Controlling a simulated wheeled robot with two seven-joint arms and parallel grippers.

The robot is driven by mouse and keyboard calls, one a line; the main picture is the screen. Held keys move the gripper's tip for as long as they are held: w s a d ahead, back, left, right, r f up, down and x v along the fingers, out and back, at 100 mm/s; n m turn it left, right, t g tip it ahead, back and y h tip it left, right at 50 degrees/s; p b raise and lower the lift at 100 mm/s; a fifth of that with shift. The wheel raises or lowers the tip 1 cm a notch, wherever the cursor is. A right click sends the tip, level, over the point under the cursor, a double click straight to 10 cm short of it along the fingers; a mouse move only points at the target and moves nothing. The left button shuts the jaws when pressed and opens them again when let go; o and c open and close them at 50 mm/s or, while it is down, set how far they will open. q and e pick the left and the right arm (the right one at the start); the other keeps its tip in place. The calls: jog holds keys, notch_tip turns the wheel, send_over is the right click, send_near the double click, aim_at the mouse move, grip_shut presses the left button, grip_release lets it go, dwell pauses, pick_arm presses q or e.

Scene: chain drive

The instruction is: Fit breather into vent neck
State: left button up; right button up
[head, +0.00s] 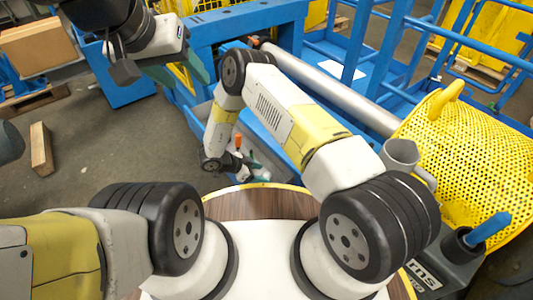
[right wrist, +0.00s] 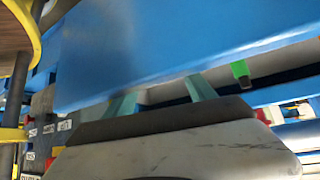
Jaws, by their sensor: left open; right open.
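I cannot make out the breather or the vent neck for certain in either view. My left gripper (head: 188,72) is at the upper left of the head view, by the blue frame; its teal fingers are partly hidden and I see nothing held. My right gripper (head: 260,174) is low in front of the blue frame, beyond the round table edge. In the right wrist view my right gripper (right wrist: 161,97) has its two teal fingers apart and empty, close to a wide blue beam (right wrist: 180,50). A green piece with a dark tip (right wrist: 240,70) is just right of the fingers.
A yellow perforated basket (head: 465,140) stands at the right, beside a grey mug (head: 400,155) and a blue-handled tool (head: 490,228). A long grey cylinder (head: 335,90) lies along the blue frame. A cardboard box (head: 38,45) is at the upper left. The floor at left is mostly clear.

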jog(key=shift+x, duration=0.8)
grip_shut()
jog(key=shift+r, duration=0.1)
